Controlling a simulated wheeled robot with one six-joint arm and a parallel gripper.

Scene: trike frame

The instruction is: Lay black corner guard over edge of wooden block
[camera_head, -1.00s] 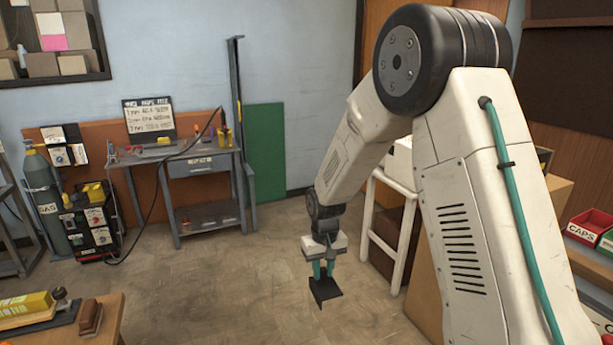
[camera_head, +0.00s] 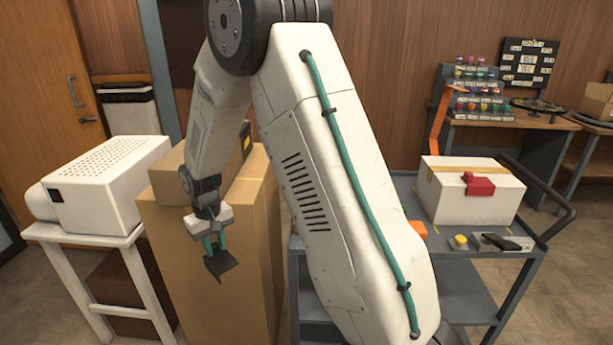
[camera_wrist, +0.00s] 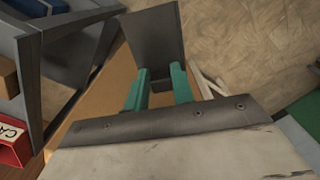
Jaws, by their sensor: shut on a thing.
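My gripper (camera_head: 214,243) has teal fingers and is shut on the black corner guard (camera_head: 222,264), which hangs below the fingertips in front of a tall cardboard box. In the wrist view the guard (camera_wrist: 150,38) shows as a dark flat plate beyond my fingertips (camera_wrist: 161,78); its other face is mostly hidden. I cannot make out the wooden block in either current view.
Tall cardboard boxes (camera_head: 180,270) stand behind my gripper. A white machine (camera_head: 105,185) sits on a white stand at left. At right, a grey cart (camera_head: 400,185) carries a white box (camera_head: 450,205) with a red piece (camera_head: 479,184) and small items. Bare floor lies beyond the cart.

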